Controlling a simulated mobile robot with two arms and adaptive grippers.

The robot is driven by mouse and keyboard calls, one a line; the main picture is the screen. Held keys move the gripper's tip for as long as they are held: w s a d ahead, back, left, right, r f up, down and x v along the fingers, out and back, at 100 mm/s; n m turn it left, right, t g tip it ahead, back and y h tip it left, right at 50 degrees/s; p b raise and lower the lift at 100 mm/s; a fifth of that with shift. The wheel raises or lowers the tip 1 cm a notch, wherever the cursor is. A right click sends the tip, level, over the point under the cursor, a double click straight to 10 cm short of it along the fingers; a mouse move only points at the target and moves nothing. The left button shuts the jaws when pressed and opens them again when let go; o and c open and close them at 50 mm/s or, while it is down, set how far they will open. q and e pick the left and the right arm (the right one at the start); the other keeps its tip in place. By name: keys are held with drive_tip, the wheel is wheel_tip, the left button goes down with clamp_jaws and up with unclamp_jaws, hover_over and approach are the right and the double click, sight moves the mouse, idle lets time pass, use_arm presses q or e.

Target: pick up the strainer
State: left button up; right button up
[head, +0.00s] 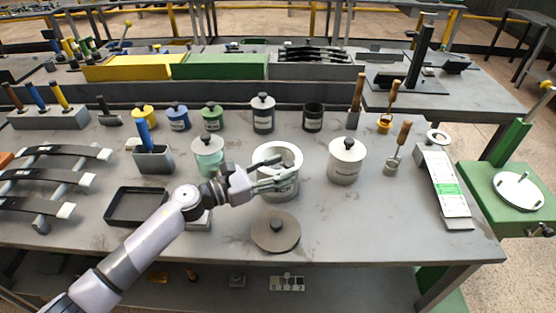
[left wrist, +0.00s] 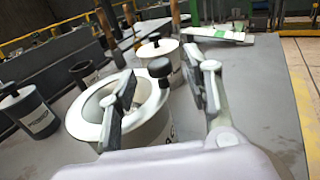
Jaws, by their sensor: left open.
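A white open pot (head: 291,154) stands mid-table with its lid off. In the left wrist view the pot (left wrist: 77,122) shows a light inner piece (left wrist: 98,98), likely the strainer, though its shape is partly hidden by my finger. A black knob (left wrist: 159,67) on a short stem stands at the pot's rim, between my fingers in that view; I cannot tell whether it belongs to the inner piece. My left gripper (head: 281,172) is open over the pot's front left side; it also shows in the left wrist view (left wrist: 160,88). My right gripper is not in view.
A round lid (head: 275,232) lies in front of the pot. Lidded canisters stand to the left (head: 208,152) and right (head: 346,162). Wooden-handled tools, one a small metal cup (head: 390,168), stand further right. A black tray (head: 136,207) lies at left. The front right table is clear.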

sight(289, 163)
use_arm(q)
drive_tip(key=x, duration=0.3)
drive_tip(key=shift+w+d+f+p, duration=0.1)
drive_tip(key=shift+d+p, duration=0.1)
drive_tip(key=shift+p, duration=0.1)
drive_tip(key=shift+a, duration=0.1)
drive_tip(key=shift+c, duration=0.2)
drive_tip(key=shift+c, duration=0.6)
clamp_jaws()
